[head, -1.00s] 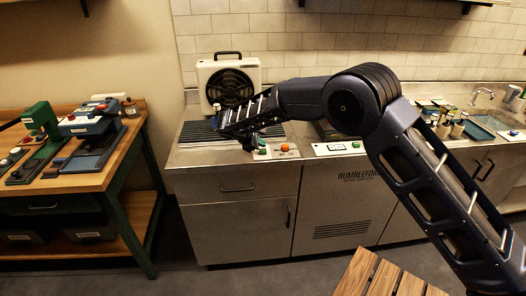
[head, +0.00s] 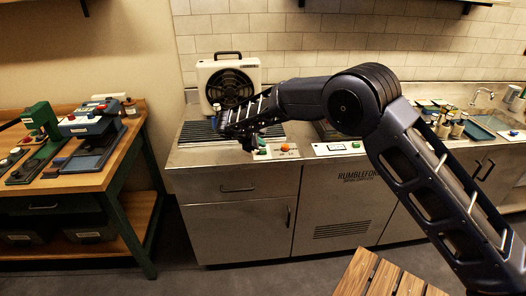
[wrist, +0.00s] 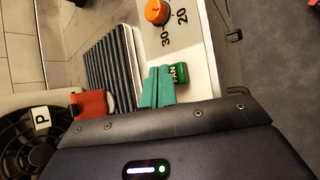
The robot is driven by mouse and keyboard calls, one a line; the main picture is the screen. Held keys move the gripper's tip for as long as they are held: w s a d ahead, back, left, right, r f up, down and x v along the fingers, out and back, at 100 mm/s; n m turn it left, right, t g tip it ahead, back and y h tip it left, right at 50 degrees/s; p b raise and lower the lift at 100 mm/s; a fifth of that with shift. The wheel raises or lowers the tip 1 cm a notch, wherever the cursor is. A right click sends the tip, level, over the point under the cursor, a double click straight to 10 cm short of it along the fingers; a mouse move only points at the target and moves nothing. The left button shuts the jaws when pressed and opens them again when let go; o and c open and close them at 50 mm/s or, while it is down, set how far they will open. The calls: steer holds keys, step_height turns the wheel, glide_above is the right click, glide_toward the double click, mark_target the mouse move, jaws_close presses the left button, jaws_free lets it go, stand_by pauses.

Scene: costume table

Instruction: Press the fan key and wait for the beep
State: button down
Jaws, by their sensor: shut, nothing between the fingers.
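The green fan key (wrist: 181,73), lettered FAN, sits on a pale control panel (wrist: 203,45) at the counter's front edge. In the head view the green key (head: 262,153) is partly behind my gripper (head: 256,142). In the wrist view my gripper (wrist: 158,82) shows two teal fingers, shut together and empty. Their tips are right beside the key and overlap its left side in the picture. I cannot tell whether they touch it. The white box fan (head: 229,78) stands at the back of the counter, its lower part hidden by my arm.
An orange knob (wrist: 157,11) with marks 20 and 30 is on the same panel. A ribbed dark drain mat (wrist: 110,70) lies beside it, and a red piece (wrist: 91,104) is near the fan. A wooden workbench (head: 75,181) stands left. A wooden slatted surface (head: 385,278) is in front.

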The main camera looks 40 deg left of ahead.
mark_target(261, 151)
steer(key=shift+f, duration=0.1)
steer(key=shift+f, duration=0.3)
steer(key=shift+f, duration=0.45)
stand_by(1.0)
steer(key=shift+r, duration=0.9)
steer(key=shift+r, duration=2.5)
steer(key=shift+w, duration=0.1)
